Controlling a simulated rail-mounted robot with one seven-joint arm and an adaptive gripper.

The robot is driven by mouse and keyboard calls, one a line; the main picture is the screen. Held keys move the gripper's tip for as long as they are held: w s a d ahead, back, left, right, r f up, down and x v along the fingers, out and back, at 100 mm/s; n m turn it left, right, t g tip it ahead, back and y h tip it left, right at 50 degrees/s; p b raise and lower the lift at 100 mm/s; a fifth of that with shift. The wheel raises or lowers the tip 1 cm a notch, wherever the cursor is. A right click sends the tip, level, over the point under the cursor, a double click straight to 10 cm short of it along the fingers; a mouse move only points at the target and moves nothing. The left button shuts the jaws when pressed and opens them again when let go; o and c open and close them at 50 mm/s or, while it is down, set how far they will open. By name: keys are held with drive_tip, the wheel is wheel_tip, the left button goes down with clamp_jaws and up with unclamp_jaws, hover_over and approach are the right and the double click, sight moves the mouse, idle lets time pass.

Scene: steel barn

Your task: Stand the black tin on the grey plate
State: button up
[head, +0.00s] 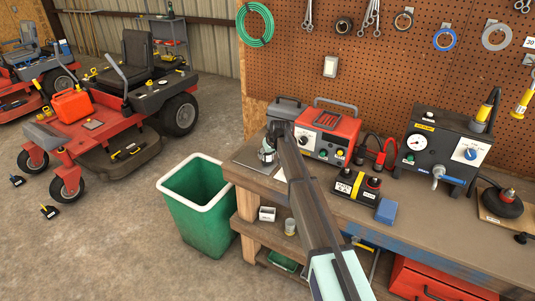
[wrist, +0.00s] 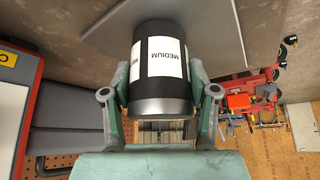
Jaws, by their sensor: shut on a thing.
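The black tin (wrist: 160,62) has a white label reading MEDIUM and a silvery rim band. My gripper (wrist: 160,104) is shut on it, one finger on each side, in the wrist view. The grey plate (wrist: 218,35) shows behind the tin at the top of that view. In the head view the plate (head: 247,156) lies at the bench's left end, and my gripper (head: 268,151) is over or beside it. My arm hides most of the tin there. I cannot tell whether the tin touches the plate.
A red charger-like box (head: 328,133) and a dark grey case (head: 286,108) stand close by the plate. A black battery (head: 355,187) and a blue block (head: 386,211) sit further right on the bench. A green bin (head: 198,215) stands on the floor below the bench's left end.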

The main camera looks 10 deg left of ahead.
drive_tip(key=o, duration=1.4)
drive_tip(key=shift+f, duration=0.1)
drive_tip(key=b+v, duration=0.3)
drive_tip(key=v, duration=0.9)
